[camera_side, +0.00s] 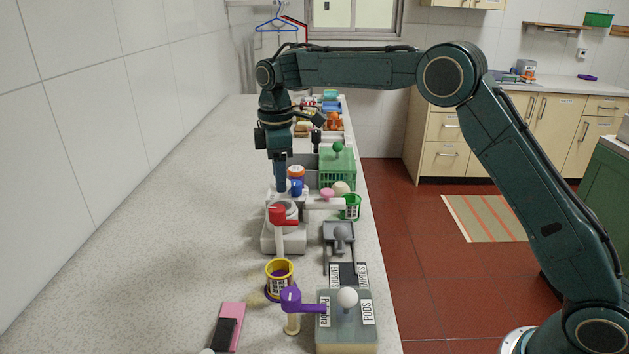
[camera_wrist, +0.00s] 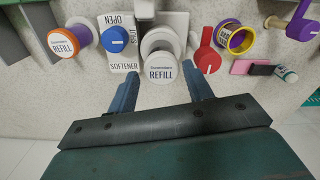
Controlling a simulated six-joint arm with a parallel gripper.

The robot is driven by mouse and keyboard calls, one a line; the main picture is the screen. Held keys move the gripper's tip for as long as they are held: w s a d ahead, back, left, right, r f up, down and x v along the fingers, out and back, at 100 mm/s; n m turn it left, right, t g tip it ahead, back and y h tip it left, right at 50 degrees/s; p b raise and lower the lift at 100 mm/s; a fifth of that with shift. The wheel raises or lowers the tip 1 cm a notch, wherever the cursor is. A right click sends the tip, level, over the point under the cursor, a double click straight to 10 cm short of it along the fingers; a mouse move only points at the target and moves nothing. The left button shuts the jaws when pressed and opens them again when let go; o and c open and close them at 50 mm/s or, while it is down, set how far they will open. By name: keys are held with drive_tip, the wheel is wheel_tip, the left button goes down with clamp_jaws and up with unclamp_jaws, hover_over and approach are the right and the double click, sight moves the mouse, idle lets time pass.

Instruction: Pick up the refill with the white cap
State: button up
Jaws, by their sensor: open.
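The white-capped refill (camera_wrist: 160,66) shows in the wrist view as a round white lid marked REFILL, between and slightly beyond my fingertips. In the side view it (camera_side: 286,208) is partly hidden behind the red handle. My gripper (camera_wrist: 159,78) is open and empty, with one finger on each side of the white cap. In the side view my gripper (camera_side: 281,188) points down over the white dispenser. I cannot tell whether the fingers touch the refill. Another refill (camera_wrist: 70,41) has an orange-rimmed cap and stands to the left in the wrist view.
A blue knob (camera_wrist: 121,47) on a plate marked OPEN, SHUT and SOFTENER is left of the white cap. A red handle (camera_wrist: 208,58) stands close on its right. A yellow and purple cup (camera_side: 279,272) and a purple handle (camera_side: 292,300) are nearer the side camera. The counter's left side (camera_side: 190,225) is mostly clear.

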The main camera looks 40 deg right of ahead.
drive_tip(key=shift+s+f, duration=0.15)
drive_tip(key=shift+f, duration=2.45)
drive_tip(key=c, duration=0.7)
drive_tip(key=shift+r, duration=0.15)
drive_tip(key=shift+c, duration=0.2)
wheel_tip(320, 180, up, 20)
drive_tip(key=shift+f, duration=0.2)
drive_tip(key=shift+f, duration=0.15)
